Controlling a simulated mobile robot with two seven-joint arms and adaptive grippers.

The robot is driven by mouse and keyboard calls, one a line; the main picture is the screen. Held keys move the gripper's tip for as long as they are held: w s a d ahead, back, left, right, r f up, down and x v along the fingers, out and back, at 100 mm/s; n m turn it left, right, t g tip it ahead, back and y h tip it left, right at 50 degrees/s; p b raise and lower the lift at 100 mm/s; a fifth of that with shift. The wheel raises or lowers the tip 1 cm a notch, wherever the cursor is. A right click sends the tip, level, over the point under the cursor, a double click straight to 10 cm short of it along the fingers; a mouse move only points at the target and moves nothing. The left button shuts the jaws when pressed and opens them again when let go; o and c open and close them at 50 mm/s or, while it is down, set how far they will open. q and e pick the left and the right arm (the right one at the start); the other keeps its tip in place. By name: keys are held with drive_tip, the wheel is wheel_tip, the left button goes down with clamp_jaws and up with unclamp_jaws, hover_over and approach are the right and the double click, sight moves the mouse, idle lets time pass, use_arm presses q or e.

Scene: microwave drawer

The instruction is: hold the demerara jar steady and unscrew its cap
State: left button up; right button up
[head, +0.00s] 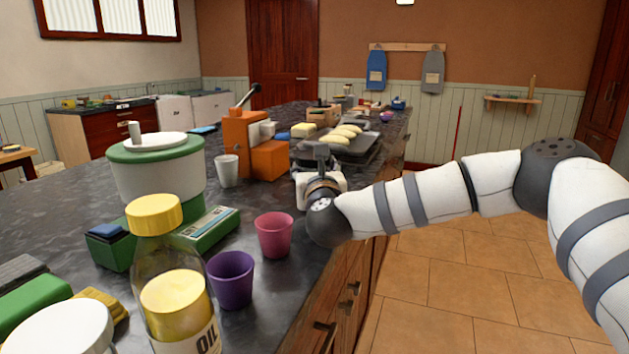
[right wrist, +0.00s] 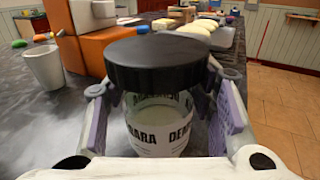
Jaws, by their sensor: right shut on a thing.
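The demerara jar (right wrist: 154,128) stands upright in the right wrist view, clear-sided, with a white label in black letters. Its wide black cap (right wrist: 153,62) sits on top. My right gripper (right wrist: 160,108) has its purple-padded fingers on either side of the jar body, below the cap, and is shut on it. In the head view my right gripper (head: 320,172) is at the counter's right edge, and the jar is mostly hidden behind it. My left gripper is not in view.
On the dark counter (head: 262,196), an orange machine (head: 240,132) and a white cup (head: 228,170) stand left of my right gripper. Nearer are a pink cup (head: 274,236), a purple cup (head: 231,280) and an oil bottle (head: 166,258). A tray (head: 309,159) with yellow items lies behind.

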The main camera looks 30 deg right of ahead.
drive_tip(key=shift+r, duration=0.1)
drive_tip(key=shift+r, duration=0.35)
drive_tip(key=r, duration=0.3)
drive_tip(key=shift+s+d+r, duration=0.3)
drive_tip(key=shift+s+r, duration=0.05)
use_arm(q)
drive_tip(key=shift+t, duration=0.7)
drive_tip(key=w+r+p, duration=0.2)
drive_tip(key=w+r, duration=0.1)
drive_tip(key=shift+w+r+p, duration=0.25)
drive_tip(key=shift+p, duration=0.15)
use_arm(e)
drive_tip(key=s+d+r, duration=0.7)
drive_tip(key=s+r, duration=0.1)
drive_tip(key=s, duration=0.2)
drive_tip(key=shift+s+d+r, duration=0.2)
drive_tip(key=shift+s+d, duration=0.1)
drive_tip(key=shift+s, duration=0.05)
